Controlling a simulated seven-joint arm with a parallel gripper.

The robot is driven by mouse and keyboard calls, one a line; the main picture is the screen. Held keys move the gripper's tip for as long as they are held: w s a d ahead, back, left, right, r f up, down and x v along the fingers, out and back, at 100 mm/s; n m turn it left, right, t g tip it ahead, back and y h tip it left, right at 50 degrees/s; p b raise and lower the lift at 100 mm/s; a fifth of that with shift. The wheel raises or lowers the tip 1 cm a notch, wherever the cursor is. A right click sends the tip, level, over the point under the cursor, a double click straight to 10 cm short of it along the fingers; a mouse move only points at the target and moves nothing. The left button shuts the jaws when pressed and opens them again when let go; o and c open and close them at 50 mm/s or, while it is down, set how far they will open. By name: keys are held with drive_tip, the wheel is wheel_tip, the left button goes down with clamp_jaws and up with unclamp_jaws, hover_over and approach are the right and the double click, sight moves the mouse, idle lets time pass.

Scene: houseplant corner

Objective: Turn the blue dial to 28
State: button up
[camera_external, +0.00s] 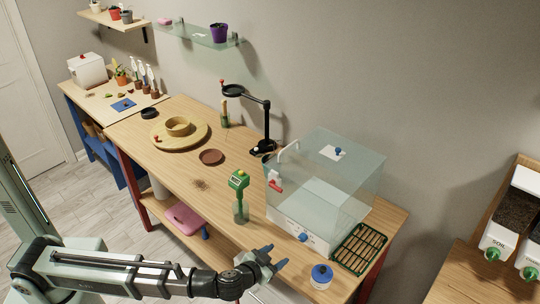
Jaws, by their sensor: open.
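A small blue dial (304,237) sits on the white front panel of the clear box (335,190). Its scale and setting are too small to read. My gripper (277,255) has blue fingertips, is open and appears empty. It is in front of the panel, to the left of the dial and slightly lower in the picture. It looks apart from the dial, though I cannot tell the exact distance. Another small blue knob (338,152) is on a white plate on the box's lid.
A blue-lidded white jar (321,277) stands at the table's front edge, right of my gripper. A green-topped spray bottle (240,197) stands left of the box, and a dark green wire rack (359,248) lies to its right. A red-handled fitting (275,185) projects from the box's left side.

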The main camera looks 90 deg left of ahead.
sight(301, 239)
drive_tip(key=shift+n, duration=0.3)
drive_tip(key=x, duration=1.3)
drive_tip(key=shift+w+a+f, duration=0.2)
drive_tip(key=shift+a, duration=0.05)
drive_tip(key=c, duration=1)
